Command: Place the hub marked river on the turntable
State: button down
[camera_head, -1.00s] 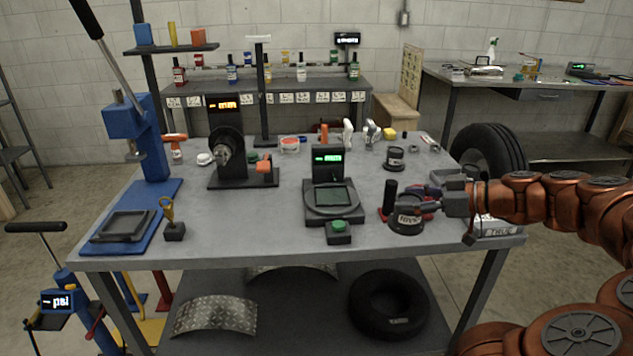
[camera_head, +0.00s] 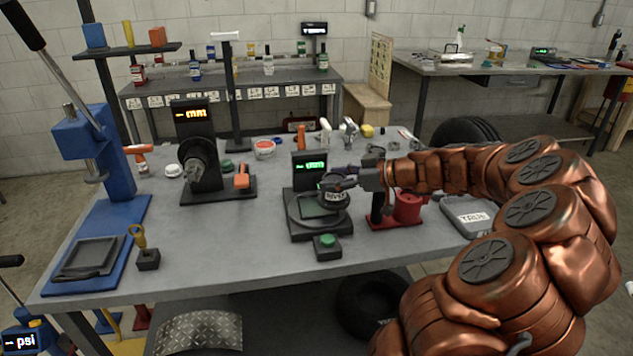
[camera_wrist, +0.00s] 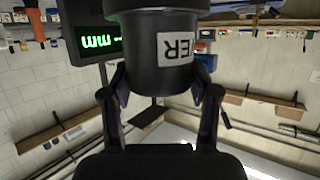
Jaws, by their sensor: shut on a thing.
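My gripper (camera_head: 344,184) is shut on a dark cylindrical hub (camera_head: 334,198) whose pale label appears to read RIVER. In the wrist view the hub (camera_wrist: 140,65) is upright between the two fingers, and its label shows the letters ER upside down. The turntable (camera_head: 305,232) is a dark base with a flat greenish plate and a lit green display post behind it. The hub is over the right part of the plate and hides some of it. I cannot tell whether it touches the plate.
A green button box (camera_head: 327,247) stands in front of the turntable. A red stand (camera_head: 407,207) is to its right under my arm, with a grey scale (camera_head: 468,215) beyond. A black spindle device (camera_head: 197,160) and a blue press (camera_head: 92,150) stand left.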

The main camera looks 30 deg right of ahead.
jog(key=w+f, duration=0.1)
jog(key=w+a+f+p, duration=0.1)
jog(key=w, duration=0.1)
jog(key=w+f+p, duration=0.1)
jog(key=w, duration=0.1)
jog(key=shift+w+a+f, duration=0.1)
jog(key=shift+a+f, duration=0.05)
jog(key=shift+a, duration=0.15)
jog(key=shift+f, duration=0.3)
jog(key=shift+f+b, duration=0.15)
jog(key=shift+b, duration=0.15)
jog(key=shift+c, duration=1.4)
grip_release()
jog(key=shift+p, duration=0.3)
jog(key=b+v, duration=0.2)
jog(key=v, duration=1)
